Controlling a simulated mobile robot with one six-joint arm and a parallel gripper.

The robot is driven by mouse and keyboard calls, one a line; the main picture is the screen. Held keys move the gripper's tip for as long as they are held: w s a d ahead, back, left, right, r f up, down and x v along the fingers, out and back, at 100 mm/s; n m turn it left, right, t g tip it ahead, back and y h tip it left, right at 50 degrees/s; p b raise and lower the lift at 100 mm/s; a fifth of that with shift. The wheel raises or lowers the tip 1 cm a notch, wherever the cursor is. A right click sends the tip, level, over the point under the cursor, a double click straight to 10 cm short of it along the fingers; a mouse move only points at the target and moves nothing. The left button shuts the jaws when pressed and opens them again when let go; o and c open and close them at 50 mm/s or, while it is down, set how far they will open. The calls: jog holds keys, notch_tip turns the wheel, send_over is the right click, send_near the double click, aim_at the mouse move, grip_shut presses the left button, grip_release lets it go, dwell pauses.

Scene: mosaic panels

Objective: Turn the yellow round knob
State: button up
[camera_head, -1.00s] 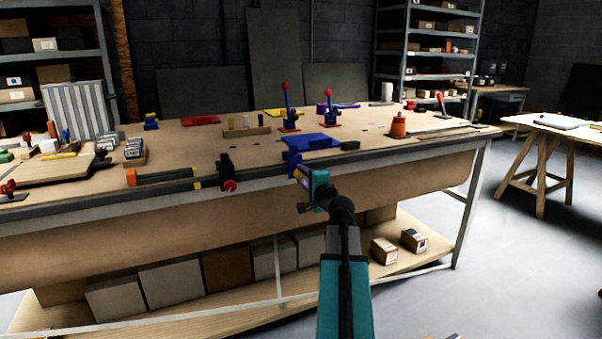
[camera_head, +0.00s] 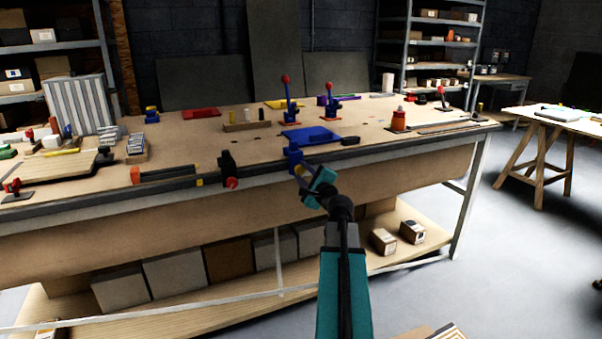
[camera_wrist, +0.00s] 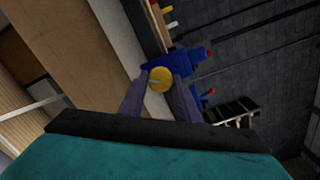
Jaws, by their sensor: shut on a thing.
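The yellow round knob (camera_wrist: 160,79) shows in the wrist view, facing the camera in front of a blue mount. In the head view the blue mount (camera_head: 294,155) is fixed at the front edge of the workbench, and the knob (camera_head: 300,170) is a small yellow patch beside it. My gripper (camera_wrist: 161,88) is shut on the knob, with one grey finger on each side of its rim. In the head view my gripper (camera_head: 306,173) reaches the bench edge and is rolled to a slant.
The workbench (camera_head: 235,160) carries a blue plate (camera_head: 310,136) behind the mount and two red-topped blue levers (camera_head: 287,95) farther back. A black clamp-like part with a red end (camera_head: 229,170) is on the front edge to the left.

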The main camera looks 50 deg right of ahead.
jog(key=shift+w+a+r, duration=0.1)
jog(key=o, duration=1)
jog(key=b+v, duration=0.1)
jog(key=v, duration=0.3)
jog(key=b+v, duration=0.1)
jog(key=v, duration=0.3)
jog(key=shift+s+f, duration=0.2)
jog(key=shift+s, duration=0.1)
jog(key=b, duration=0.6)
jog(key=shift+s+a, duration=0.2)
jog(key=shift+s, duration=0.1)
